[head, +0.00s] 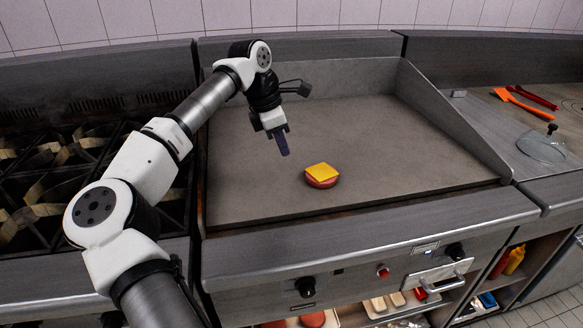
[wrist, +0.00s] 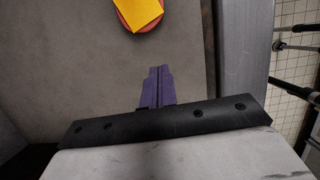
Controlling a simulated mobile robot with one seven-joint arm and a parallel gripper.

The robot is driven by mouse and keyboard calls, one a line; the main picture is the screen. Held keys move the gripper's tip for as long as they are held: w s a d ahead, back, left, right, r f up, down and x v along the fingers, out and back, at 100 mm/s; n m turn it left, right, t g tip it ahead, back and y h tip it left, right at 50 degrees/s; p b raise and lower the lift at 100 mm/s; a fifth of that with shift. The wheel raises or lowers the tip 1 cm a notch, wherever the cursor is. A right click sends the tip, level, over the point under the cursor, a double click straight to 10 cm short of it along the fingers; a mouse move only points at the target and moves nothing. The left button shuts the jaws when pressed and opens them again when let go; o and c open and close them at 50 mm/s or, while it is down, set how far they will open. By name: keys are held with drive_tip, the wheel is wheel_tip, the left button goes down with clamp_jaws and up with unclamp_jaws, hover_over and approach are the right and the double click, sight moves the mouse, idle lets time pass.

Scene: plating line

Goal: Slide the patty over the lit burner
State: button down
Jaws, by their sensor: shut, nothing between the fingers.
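The patty (head: 321,184) is a round, reddish-pink disc lying on the flat griddle plate (head: 400,135), near its front edge. A yellow cheese slice (head: 322,171) lies on top of it and hides most of its upper face. In the wrist view the patty (wrist: 122,20) and the cheese (wrist: 140,10) show at the top edge, partly cut off. My gripper (head: 284,150) points down over the griddle, to the left of the patty and apart from it. Its purple fingers (wrist: 157,80) are shut together and empty. I cannot see a flame or a clear sign of a lit burner.
A black-grated stove (head: 60,180) stands left of the griddle. Raised walls bound the griddle's back and right side. On the right counter lie an orange spatula (head: 520,103), red tongs (head: 540,98) and a clear glass dome (head: 541,147). The griddle's middle and right are bare.

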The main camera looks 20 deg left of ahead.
sight(290, 188)
drive_tip(key=shift+y, duration=0.3)
drive_tip(key=p+x, duration=0.1)
drive_tip(key=x, duration=0.2)
drive_tip(key=a+x, duration=0.1)
drive_tip(key=x, duration=0.2)
drive_tip(key=s+p+x, duration=0.1)
drive_tip(key=x, duration=0.3)
drive_tip(key=shift+a+f+p, duration=0.15)
drive_tip(key=shift+f+p, duration=0.05)
drive_tip(key=shift+p, duration=0.15)
drive_tip(key=shift+w+d+r+p, duration=0.2)
drive_tip(key=shift+w+d+p, duration=0.4)
drive_tip(key=shift+w+d, duration=0.4)
drive_tip(key=shift+w+d+f, duration=0.15)
drive_tip(key=shift+w+d, duration=0.1)
drive_tip(key=shift+d, duration=0.3)
